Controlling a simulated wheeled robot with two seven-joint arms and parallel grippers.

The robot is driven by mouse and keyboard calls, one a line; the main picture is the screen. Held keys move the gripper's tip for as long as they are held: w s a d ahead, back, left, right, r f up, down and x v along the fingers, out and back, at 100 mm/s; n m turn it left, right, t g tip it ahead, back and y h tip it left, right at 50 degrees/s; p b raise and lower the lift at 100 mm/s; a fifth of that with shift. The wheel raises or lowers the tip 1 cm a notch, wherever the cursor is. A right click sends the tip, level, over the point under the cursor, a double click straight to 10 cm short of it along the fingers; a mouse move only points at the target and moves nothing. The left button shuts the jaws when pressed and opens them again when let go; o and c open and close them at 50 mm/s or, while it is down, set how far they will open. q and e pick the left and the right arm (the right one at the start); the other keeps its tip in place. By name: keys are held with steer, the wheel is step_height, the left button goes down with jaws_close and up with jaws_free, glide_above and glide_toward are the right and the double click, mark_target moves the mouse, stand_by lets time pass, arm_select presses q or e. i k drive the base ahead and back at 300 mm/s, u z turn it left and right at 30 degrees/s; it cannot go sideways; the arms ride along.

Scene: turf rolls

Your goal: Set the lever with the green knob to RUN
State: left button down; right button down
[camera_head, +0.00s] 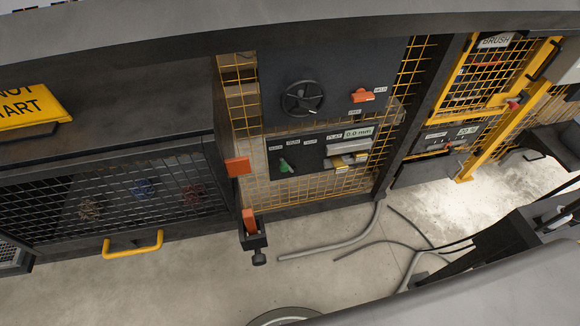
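The lever with the green knob (285,166) is on a dark control panel behind a clear pane, low in the middle of the camera_head view. The knob sits at the left part of the panel, below a row of small white labels (293,143). The lettering is too small to read surely, so I cannot tell which label the lever points at. Neither of my grippers shows in this view.
A black handwheel (301,98) and an orange handle (362,96) are above the panel. A display (357,132) reads 0.0 mm. Yellow mesh (240,95) flanks the panel. A mesh door with a yellow handle (132,244) is left. Hoses (335,246) lie on the floor.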

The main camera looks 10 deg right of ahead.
mark_target(284, 167)
steer(key=k, duration=0.5)
steer(key=u, duration=1.35)
steer(key=i, duration=0.6)
steer(key=z, duration=0.7)
